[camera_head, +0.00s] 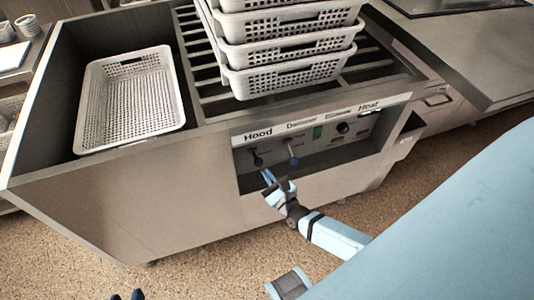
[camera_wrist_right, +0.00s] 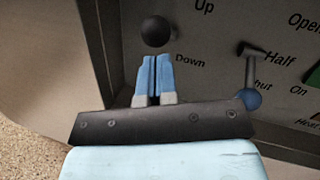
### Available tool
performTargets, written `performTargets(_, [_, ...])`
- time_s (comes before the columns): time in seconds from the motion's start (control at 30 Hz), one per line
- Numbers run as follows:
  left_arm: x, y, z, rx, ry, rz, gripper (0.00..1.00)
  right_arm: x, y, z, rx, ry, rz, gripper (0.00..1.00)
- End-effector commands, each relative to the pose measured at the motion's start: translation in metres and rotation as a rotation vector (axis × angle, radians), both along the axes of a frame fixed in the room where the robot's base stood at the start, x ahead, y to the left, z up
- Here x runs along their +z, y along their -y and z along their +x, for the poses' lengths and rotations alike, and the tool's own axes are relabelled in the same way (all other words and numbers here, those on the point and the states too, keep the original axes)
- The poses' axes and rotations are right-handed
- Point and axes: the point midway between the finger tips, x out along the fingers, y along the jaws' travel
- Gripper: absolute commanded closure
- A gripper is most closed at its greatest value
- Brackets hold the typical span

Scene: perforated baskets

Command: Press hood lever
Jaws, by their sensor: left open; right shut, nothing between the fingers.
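The hood lever, a black knob, sits on the control panel under the "Hood" label, at the panel's left end in the head view (camera_head: 257,160). In the right wrist view the knob (camera_wrist_right: 156,31) is between the "Up" and "Down" labels. My right gripper (camera_head: 267,175) is shut and empty, with its blue fingertips just below the knob in the head view. In the right wrist view the fingertips (camera_wrist_right: 157,60) point at the knob's lower side; I cannot tell whether they touch it. Only the tips of my open left gripper (camera_head: 126,295) show at the bottom edge.
The damper lever (camera_head: 293,160) with its blue knob is right of the hood lever, followed by a green switch (camera_head: 318,132) and a black dial (camera_head: 343,128). Stacked white baskets (camera_head: 290,75) stand above on the rails. Another basket (camera_head: 92,142) sits in the left basin.

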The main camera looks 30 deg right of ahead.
Motion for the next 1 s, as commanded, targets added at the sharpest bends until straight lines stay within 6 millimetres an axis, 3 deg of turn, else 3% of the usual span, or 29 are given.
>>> performTargets(0.6, [0.002,0.0,0.0,0.0,0.0,0.002,0.57,-0.018,0.003,-0.117,0.001,-0.003,0.0,1.0])
performTargets(0.8, [0.002,0.0,0.0,0.0,0.0,0.002,0.57,-0.019,0.004,-0.132,0.001,-0.001,0.0,1.0])
performTargets(1.0, [0.001,0.0,0.0,0.0,0.0,0.002,0.57,-0.019,0.003,-0.133,0.001,-0.001,0.0,1.0])
